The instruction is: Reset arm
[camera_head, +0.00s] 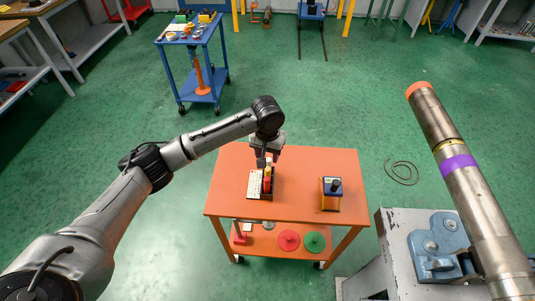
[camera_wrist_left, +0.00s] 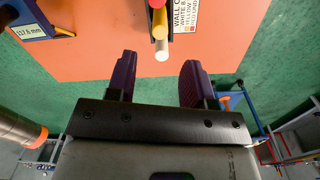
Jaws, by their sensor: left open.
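My left arm reaches in from the left in the head view. Its gripper (camera_head: 263,160) points down over the left part of the orange cart top (camera_head: 312,166). In the left wrist view the gripper (camera_wrist_left: 158,80) is open, with two purple-padded fingers apart and nothing between them. Just beyond the fingertips stand red, yellow and white sticks (camera_wrist_left: 161,50), clear of the fingers in the picture. My gripper partly hides these sticks in the head view. A printed card (camera_wrist_left: 184,14) lies beside them. My right gripper is not in view.
A dark blue device (camera_head: 332,190) stands on the cart's right; its display (camera_wrist_left: 28,31) reads 117.6 mm. Red (camera_head: 288,240) and green (camera_head: 314,242) discs lie on the lower shelf. A steel pipe (camera_head: 470,190) with a vise (camera_head: 436,246) stands right. A blue cart (camera_head: 190,70) is behind.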

